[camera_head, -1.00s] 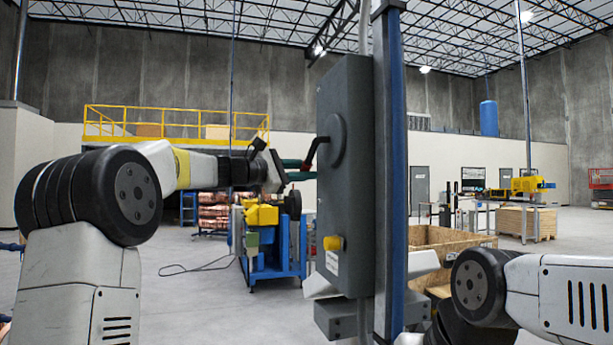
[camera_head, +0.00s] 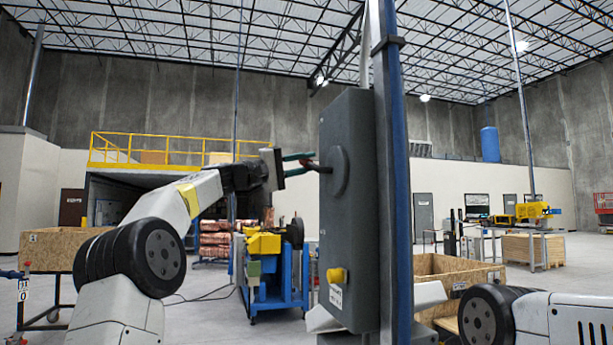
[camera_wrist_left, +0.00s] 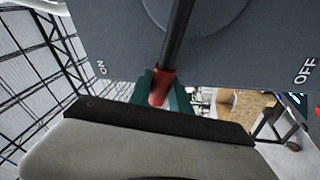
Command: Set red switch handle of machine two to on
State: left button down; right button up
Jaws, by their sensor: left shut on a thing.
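A grey switch box (camera_head: 345,230) is fixed to a blue and grey post in the middle of the head view. Its switch handle (camera_head: 321,168), dark with a red end, sticks out to the left from a round hub (camera_head: 338,171). My left gripper (camera_head: 304,163), with green fingers, is shut on the handle's end. In the left wrist view the handle's red end (camera_wrist_left: 161,84) sits between the green fingers (camera_wrist_left: 163,93). There the "ON" mark is at left and "OFF" at right, with the handle between them. My right gripper is not in view; part of the right arm shows at lower right.
A yellow button (camera_head: 337,275) is low on the box face. The post (camera_head: 390,180) stands right beside the box. A blue machine frame (camera_head: 275,280) stands behind to the left, and a wooden crate (camera_head: 455,275) to the right.

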pick_arm(q)
jog(key=r+m, duration=0.1)
jog(key=m, duration=0.1)
jog(key=s+r+m+g+h, duration=0.1)
jog(key=r+m, duration=0.1)
jog(key=shift+s+d, duration=0.2)
jog(key=shift+s+d+r+m+g, duration=0.15)
jog(key=shift+s+r+m+g, duration=0.25)
jog(key=shift+m, duration=0.4)
jog(key=shift+s+d+r+m+g, duration=0.1)
jog(key=shift+s+r+m+g, duration=0.1)
jog(key=shift+s+r+m, duration=0.45)
jog(key=shift+w+f, duration=0.1)
jog(key=shift+w, duration=0.15)
jog(key=c, duration=1.2)
grip_release()
jog(key=shift+a, duration=0.1)
jog(key=shift+a+f, duration=0.1)
jog(key=shift+a, duration=0.15)
jog(key=v, duration=0.7)
